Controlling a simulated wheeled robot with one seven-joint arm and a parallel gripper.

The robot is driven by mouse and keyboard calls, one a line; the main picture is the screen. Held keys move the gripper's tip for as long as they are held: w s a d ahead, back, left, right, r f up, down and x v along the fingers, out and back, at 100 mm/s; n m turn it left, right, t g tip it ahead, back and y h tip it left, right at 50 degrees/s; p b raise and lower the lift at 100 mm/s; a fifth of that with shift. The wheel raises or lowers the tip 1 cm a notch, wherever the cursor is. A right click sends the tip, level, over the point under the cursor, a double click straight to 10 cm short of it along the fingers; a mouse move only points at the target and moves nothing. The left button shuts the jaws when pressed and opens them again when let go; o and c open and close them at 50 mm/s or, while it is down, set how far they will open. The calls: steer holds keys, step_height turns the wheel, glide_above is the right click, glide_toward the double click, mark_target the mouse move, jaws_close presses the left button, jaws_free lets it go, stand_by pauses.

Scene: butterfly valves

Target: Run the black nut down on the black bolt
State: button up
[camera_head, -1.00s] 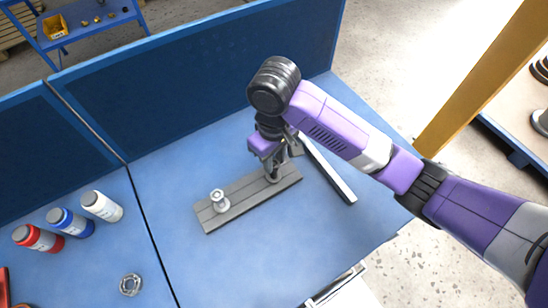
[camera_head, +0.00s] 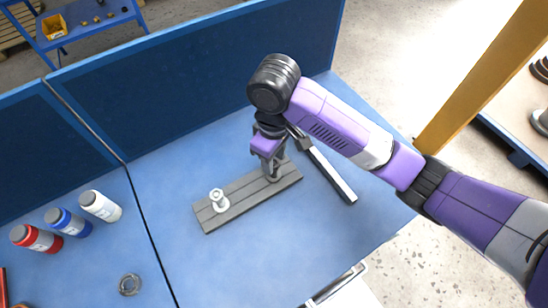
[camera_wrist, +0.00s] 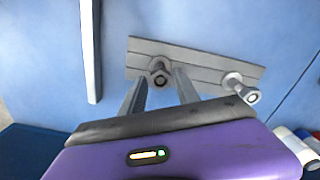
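A grey plate (camera_head: 240,200) lies on the blue bench with two upright bolts. The bolt at its right end (camera_wrist: 158,66) looks darker grey in the wrist view, with a hex nut or head (camera_wrist: 160,79) facing the camera; I cannot tell nut from bolt here. My gripper (camera_wrist: 160,77) points down over this bolt, one finger on each side, with gaps showing between fingers and bolt. In the head view my gripper (camera_head: 272,176) partly hides it. The other bolt (camera_head: 218,200), pale silver, stands at the plate's left end and also shows in the wrist view (camera_wrist: 240,88).
A long metal bar (camera_head: 330,175) lies right of the plate. A blue panel (camera_head: 200,80) stands behind. Bench in front of the plate is clear.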

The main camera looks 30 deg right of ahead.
steer(key=n+b, duration=0.2)
steer(key=n, duration=0.5)
steer(key=shift+f, duration=0.15)
steer(key=n+b, duration=0.2)
steer(key=n, duration=0.4)
steer(key=shift+w+b, duration=0.1)
steer(key=shift+b, duration=0.25)
steer(key=n+b, duration=0.3)
steer(key=n, duration=0.2)
steer(key=shift+f+n, duration=0.1)
steer(key=shift+n, duration=0.2)
steer(key=n, duration=0.2)
steer(key=shift+r+n+b, duration=0.25)
steer(key=shift+n+b, duration=0.05)
steer(key=shift+b, duration=0.1)
jaws_close()
